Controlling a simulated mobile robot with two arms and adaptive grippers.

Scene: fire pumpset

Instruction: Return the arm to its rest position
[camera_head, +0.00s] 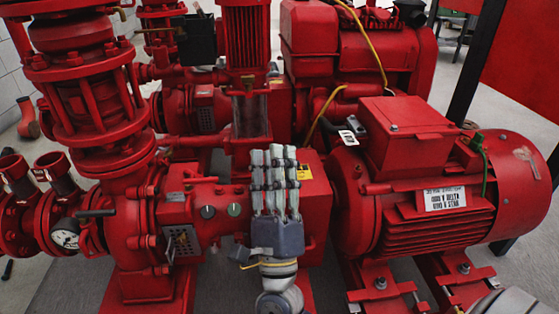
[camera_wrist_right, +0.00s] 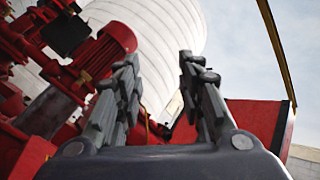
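My right gripper (camera_head: 274,153) is in the middle of the head view, with its grey fingers pointing up and its arm coming in from the bottom edge. It appears in front of the red pump housing, left of the big red motor (camera_head: 440,190). The right wrist view shows the same gripper (camera_wrist_right: 158,62) with its two fingers spread apart and nothing between them. I cannot tell from the head view how far the fingers are from the machinery.
A red engine block (camera_head: 335,45) is behind. Grey floor shows at the lower left.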

